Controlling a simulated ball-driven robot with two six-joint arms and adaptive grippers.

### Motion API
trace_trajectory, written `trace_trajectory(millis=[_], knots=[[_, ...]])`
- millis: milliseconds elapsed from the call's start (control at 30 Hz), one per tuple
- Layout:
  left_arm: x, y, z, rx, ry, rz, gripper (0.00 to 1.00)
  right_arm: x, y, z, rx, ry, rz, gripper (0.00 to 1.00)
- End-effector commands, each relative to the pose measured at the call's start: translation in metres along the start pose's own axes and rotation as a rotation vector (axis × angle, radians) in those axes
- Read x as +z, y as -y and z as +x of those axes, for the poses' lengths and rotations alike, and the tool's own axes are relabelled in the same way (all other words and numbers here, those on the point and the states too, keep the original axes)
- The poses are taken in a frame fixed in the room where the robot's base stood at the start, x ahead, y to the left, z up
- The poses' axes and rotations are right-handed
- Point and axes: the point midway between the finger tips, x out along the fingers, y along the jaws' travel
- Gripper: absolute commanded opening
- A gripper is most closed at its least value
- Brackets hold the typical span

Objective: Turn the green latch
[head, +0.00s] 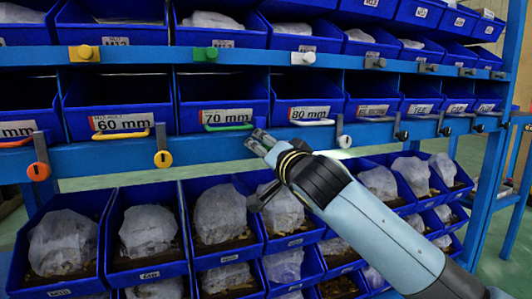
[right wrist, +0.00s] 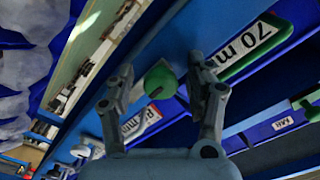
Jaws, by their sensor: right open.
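In the right wrist view a round green latch (right wrist: 160,80) sits on the blue beam, between the two fingers of my right gripper (right wrist: 160,66). The fingers are apart, with gaps visible on both sides of the latch. In the head view my right gripper (head: 262,142) reaches the lower beam near the 70 mm bin and hides this latch. Another green latch (head: 212,54) is on the upper beam and hangs clear of the gripper. My left gripper is not in view.
Blue bins fill the rack; the 70 mm bin's green handle (head: 228,127) is just left of my gripper. A white latch (head: 344,142) is to the right, a yellow latch (head: 162,158) to the left. The lower beam (head: 210,148) is bare between latches.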

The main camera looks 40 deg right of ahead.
Motion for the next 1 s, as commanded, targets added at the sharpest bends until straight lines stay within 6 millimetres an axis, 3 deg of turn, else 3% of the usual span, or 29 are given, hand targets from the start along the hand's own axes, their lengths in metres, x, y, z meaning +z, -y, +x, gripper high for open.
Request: trace_trajectory(millis=[233,633,1000], knots=[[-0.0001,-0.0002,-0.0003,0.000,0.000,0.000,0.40,0.0000,0.0002,0.0006,0.000,0.000,0.000,0.53],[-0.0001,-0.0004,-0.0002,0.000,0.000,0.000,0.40,-0.0003,0.0005,0.0004,-0.001,0.000,0.000,0.01],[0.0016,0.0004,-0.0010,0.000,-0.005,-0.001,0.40,-0.0014,0.0016,0.0004,-0.002,-0.001,-0.029,0.00]])
